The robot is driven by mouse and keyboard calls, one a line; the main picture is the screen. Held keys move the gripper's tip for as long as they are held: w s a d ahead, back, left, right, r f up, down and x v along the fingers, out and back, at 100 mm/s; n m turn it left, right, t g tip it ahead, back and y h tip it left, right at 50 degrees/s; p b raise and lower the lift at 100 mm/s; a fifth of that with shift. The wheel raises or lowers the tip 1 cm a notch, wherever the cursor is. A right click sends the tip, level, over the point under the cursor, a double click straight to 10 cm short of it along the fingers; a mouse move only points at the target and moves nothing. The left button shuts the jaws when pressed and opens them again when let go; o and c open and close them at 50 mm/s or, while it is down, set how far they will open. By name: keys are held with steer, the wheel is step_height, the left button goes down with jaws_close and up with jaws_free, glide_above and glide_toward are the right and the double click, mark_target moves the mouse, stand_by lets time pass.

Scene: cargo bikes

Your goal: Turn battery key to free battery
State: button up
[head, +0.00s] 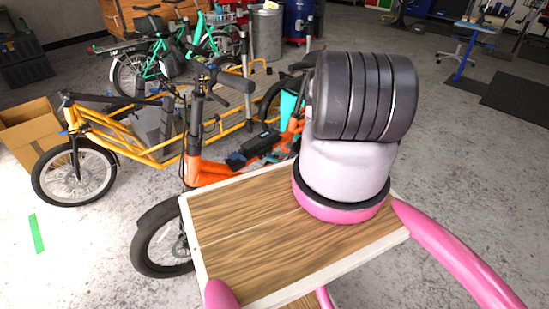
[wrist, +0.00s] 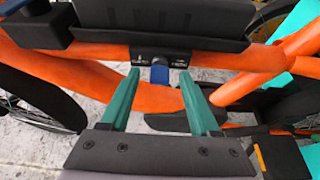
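The orange cargo bike (head: 204,170) stands in front of me, with a black battery (head: 255,148) along its frame. In the wrist view, the battery (wrist: 165,20) runs across the top above the orange tube (wrist: 90,62). Below it is a dark lock block with white markings (wrist: 180,56). A blue battery key (wrist: 159,76) projects below the block. My gripper (wrist: 159,88) has two green fingers, open and apart, with the key showing in the gap between their tips. I cannot tell whether the tips reach around the key. The head view hides my gripper behind my arm.
A yellow cargo bike (head: 150,150) stands behind the orange one, with green bikes (head: 205,40) farther back. A cardboard box (head: 30,130) is at the left. In the wrist view, a black pedal and crank area (wrist: 275,108) lies right of the fingers. Open floor (head: 460,150) is at right.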

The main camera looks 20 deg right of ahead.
steer(key=shift+s, duration=0.1)
steer(key=v, duration=1)
steer(key=shift+s+r, duration=0.2)
steer(key=shift+d, duration=0.15)
